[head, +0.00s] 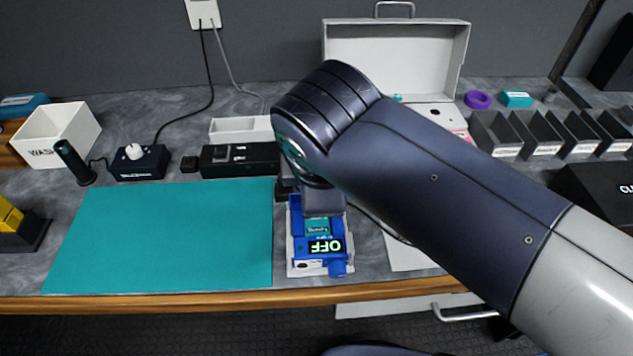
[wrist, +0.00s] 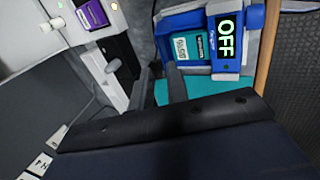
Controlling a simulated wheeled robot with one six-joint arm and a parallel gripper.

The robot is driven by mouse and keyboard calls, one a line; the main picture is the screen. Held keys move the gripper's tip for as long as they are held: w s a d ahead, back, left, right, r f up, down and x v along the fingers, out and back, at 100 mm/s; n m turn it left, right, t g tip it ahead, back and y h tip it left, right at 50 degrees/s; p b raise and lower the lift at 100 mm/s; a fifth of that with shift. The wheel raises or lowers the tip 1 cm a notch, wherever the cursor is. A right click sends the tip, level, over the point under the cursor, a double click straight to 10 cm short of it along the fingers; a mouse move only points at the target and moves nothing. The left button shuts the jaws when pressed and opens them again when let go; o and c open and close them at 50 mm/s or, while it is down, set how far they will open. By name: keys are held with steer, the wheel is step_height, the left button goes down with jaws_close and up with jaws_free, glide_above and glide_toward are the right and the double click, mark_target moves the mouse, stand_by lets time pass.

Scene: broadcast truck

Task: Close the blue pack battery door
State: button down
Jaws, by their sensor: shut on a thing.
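The blue pack (head: 308,262) sits at the front of the counter, just right of the teal mat, its screen reading OFF. It also shows at the top of the wrist view (wrist: 247,70). A teal labelled block (wrist: 190,48) shows in its bay, so the bay is not covered over. My gripper (wrist: 158,78) is at the pack's far end, pointing down, its two dark fingers close beside the pack. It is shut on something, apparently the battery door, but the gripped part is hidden. In the head view, my wrist covers the pack's far end.
The teal mat (head: 170,235) lies clear to the left. A black device (head: 240,160) and a white tray (head: 232,130) stand behind. An open white case (head: 395,50) is at the back. The wooden counter edge (head: 180,303) is close in front.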

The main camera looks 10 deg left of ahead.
mark_target(320, 245)
steer(key=s+f+t+b, duration=0.1)
steer(key=b, duration=0.1)
steer(key=s+f+t+b, duration=0.1)
steer(key=b, duration=0.1)
steer(key=shift+d+t+y, duration=0.2)
steer(key=shift+t+y, duration=0.1)
steer(key=shift+t, duration=0.1)
steer(key=t+b, duration=0.1)
steer(key=b, duration=0.1)
steer(key=s+f+t+b, duration=0.1)
steer(key=b, duration=0.1)
steer(key=shift+s+d+f+y+b, duration=0.15)
steer(key=shift+s+f+y+b, duration=0.1)
steer(key=shift+y+b, duration=0.1)
steer(key=t+b, duration=0.1)
steer(key=b, duration=0.1)
steer(key=s+f+t+b, duration=0.1)
steer(key=t+b, duration=0.1)
steer(key=b, duration=0.1)
steer(key=shift+d+f+y, duration=0.1)
steer(key=shift+d+y, duration=0.05)
steer(key=shift+y, duration=0.1)
steer(key=shift+s+d+f+t+b, duration=0.1)
steer(key=shift+s+f+t+b, duration=0.15)
steer(key=shift+t+b, duration=0.65)
steer(key=shift+b, duration=0.35)
steer(key=c, duration=1.4)
jaws_free()
steer(key=shift+c, duration=0.2)
steer(key=shift+r, duration=0.1)
